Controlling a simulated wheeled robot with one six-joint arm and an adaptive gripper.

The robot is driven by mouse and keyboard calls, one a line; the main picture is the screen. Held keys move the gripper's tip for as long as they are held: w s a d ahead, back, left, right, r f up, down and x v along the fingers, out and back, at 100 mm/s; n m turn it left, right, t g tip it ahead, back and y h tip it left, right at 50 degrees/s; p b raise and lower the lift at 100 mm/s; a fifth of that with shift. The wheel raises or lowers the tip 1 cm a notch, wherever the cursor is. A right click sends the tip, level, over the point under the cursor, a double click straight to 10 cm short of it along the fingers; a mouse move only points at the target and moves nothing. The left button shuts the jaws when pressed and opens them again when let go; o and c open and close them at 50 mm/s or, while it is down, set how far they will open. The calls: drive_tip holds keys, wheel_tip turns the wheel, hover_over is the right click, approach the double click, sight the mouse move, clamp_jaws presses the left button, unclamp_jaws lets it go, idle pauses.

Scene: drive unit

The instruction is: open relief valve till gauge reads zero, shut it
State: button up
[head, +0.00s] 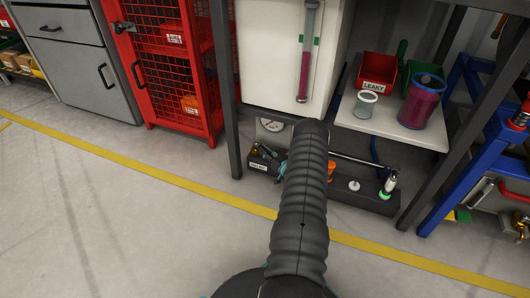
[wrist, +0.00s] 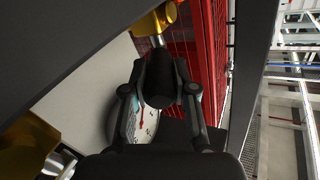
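The round white gauge (wrist: 128,122) with a red needle is partly hidden behind my gripper in the wrist view; its reading is too small to tell. In the wrist view a brass fitting (wrist: 153,21) with a silver stem leads to a dark cylindrical handle (wrist: 162,78), which may be the relief valve's. My gripper (wrist: 161,72) has a finger on each side of this handle; whether they press on it is unclear. In the head view my arm hides the gripper and valve.
A sight tube with magenta fluid (head: 304,75) is on the white panel (head: 268,50). A shelf (head: 390,125) holds a red bin (head: 378,76) and a magenta jar (head: 421,101). Dark table legs (head: 226,90) stand close to my arm. A red mesh cabinet (head: 180,60) is at left. The front floor is clear.

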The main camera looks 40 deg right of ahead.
drive_tip(key=o, duration=0.4)
drive_tip(key=shift+o, duration=0.2)
drive_tip(key=s, duration=1.2)
